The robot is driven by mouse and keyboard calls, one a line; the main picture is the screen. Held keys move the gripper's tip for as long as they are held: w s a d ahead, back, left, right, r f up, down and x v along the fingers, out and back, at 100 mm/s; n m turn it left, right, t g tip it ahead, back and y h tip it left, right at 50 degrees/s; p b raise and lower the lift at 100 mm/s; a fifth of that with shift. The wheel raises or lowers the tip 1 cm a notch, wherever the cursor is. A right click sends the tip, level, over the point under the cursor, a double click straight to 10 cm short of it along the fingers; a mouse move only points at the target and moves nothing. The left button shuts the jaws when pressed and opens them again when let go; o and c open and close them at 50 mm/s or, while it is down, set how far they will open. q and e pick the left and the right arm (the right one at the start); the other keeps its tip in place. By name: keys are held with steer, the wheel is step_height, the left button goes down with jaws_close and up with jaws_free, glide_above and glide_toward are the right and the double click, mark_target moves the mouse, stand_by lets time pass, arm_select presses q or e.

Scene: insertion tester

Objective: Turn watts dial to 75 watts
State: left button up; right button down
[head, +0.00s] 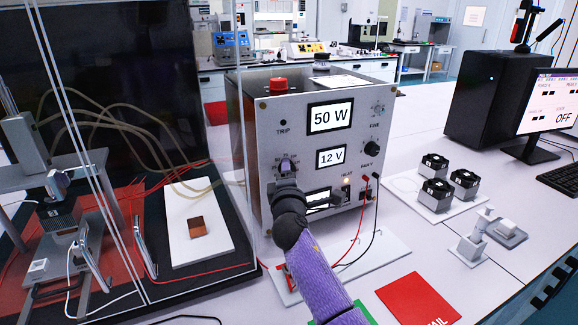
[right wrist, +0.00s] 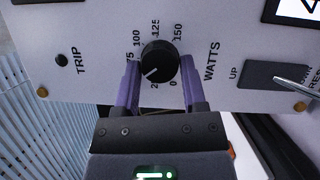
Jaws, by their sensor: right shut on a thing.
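The watts dial (right wrist: 160,62) is a round black knob on the grey panel, with numbers around it and WATTS printed beside it. Its white mark points to the lower left in the right wrist view, between the 75 label and the bottom labels. My right gripper (right wrist: 160,82) has its two purple fingers on either side of the dial, shut on it. The left finger covers part of the scale. In the head view the right gripper (head: 287,172) is at the panel and mostly hides the dial. My left gripper is not in view.
The lower display (head: 331,157) reads 12 V. Red and black leads (head: 371,220) hang from the panel's right side. A clear screen (head: 243,120) stands just left of the panel.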

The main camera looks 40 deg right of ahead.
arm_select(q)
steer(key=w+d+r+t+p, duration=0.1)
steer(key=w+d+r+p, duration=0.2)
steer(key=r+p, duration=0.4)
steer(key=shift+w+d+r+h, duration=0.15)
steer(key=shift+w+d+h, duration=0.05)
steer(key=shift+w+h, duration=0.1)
arm_select(e)
steer(key=shift+r+m+g+y, duration=0.15)
steer(key=shift+m+g+y, duration=0.35)
steer(key=shift+m, duration=1.1)
steer(key=shift+r+m+g+y, duration=0.25)
steer(key=shift+m+y, duration=0.35)
steer(key=shift+m, duration=1)
steer(key=shift+f, duration=0.1)
steer(key=shift+c, duration=0.7)
jaws_free()
steer(key=shift+d, duration=0.1)
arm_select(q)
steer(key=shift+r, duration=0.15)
arm_select(e)
steer(key=shift+s, duration=0.1)
